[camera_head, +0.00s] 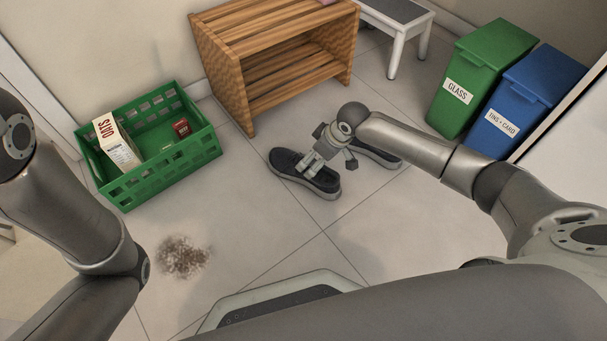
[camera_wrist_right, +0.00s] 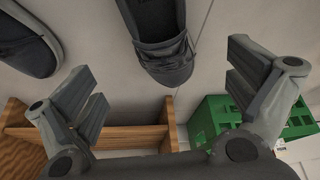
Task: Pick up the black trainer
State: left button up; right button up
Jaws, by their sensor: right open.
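A pair of black trainers with grey soles is on the floor. The nearer trainer (camera_head: 290,164) lies left of the other trainer (camera_head: 376,153), which is partly hidden by my right arm. My right gripper (camera_head: 328,166) is open above the nearer trainer, its fingers overlapping that shoe in the head view. In the right wrist view, one trainer (camera_wrist_right: 162,45) lies between the spread fingers of the gripper (camera_wrist_right: 165,80), with nothing gripped. The other trainer (camera_wrist_right: 25,42) is at the upper left, outside the fingers. My left arm shows, but its gripper is out of view.
A wooden slatted bench (camera_head: 225,75) stands behind the trainers. A green crate (camera_head: 160,180) with an oats carton (camera_head: 116,142) and a small red box (camera_head: 181,128) is at left. Green (camera_head: 478,75) and blue (camera_head: 520,105) bins stand right. A brown dirt patch (camera_head: 184,257) marks the floor.

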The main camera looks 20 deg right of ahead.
aim_at(306, 170)
jog(key=shift+b+x, duration=2)
jog(key=shift+x, duration=0.8)
jog(key=b+x, duration=0.2)
jog(key=b, duration=0.1)
jog(key=b+x, duration=0.3)
jog(key=shift+s+f, duration=0.1)
jog(key=shift+s, duration=0.1)
jog(key=c, duration=1.2)
jog(key=shift+c, duration=0.7)
